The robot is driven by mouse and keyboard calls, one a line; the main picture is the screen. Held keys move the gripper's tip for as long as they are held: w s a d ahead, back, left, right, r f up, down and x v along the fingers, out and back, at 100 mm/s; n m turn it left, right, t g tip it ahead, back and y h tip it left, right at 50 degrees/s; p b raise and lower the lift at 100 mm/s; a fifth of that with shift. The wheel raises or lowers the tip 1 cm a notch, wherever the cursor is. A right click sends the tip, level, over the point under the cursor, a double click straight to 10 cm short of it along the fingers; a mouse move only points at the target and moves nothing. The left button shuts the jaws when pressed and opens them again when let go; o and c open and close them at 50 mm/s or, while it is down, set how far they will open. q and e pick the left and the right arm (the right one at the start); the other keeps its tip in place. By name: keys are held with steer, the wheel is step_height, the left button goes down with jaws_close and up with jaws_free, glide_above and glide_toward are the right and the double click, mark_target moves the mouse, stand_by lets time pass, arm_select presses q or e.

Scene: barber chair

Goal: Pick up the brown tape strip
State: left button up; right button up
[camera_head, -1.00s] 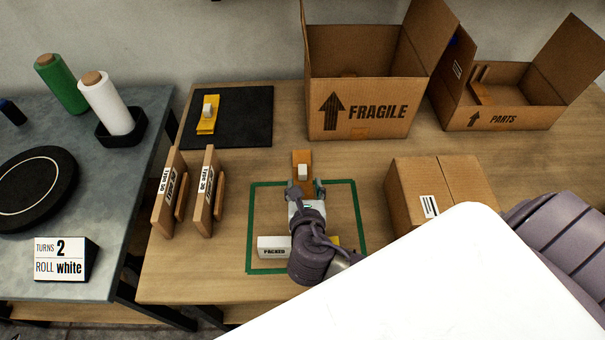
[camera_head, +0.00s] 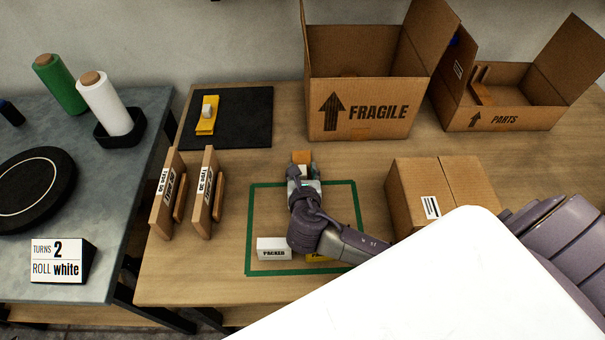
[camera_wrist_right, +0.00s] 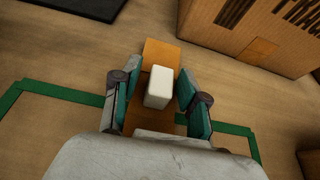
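The brown tape strip (camera_head: 302,157) lies flat on the wooden table, just beyond the green outlined square. In the right wrist view the strip (camera_wrist_right: 160,52) carries an upright white block (camera_wrist_right: 159,88). My right gripper (camera_head: 304,176) is over the strip and hides most of it in the head view. In the right wrist view the right gripper (camera_wrist_right: 160,95) is open, with its teal-padded fingers on either side of the white block. A gap shows between block and fingers. My left gripper is not in view.
A FRAGILE box (camera_head: 358,85) stands behind the strip. A closed carton (camera_head: 440,190) is to the right. Upright wooden pieces (camera_head: 207,195) stand to the left. A yellow strip (camera_head: 206,125) lies on a black mat (camera_head: 250,115). A PACKED block (camera_head: 273,249) is in the green square (camera_head: 250,215).

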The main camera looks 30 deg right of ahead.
steer(key=c, duration=0.6)
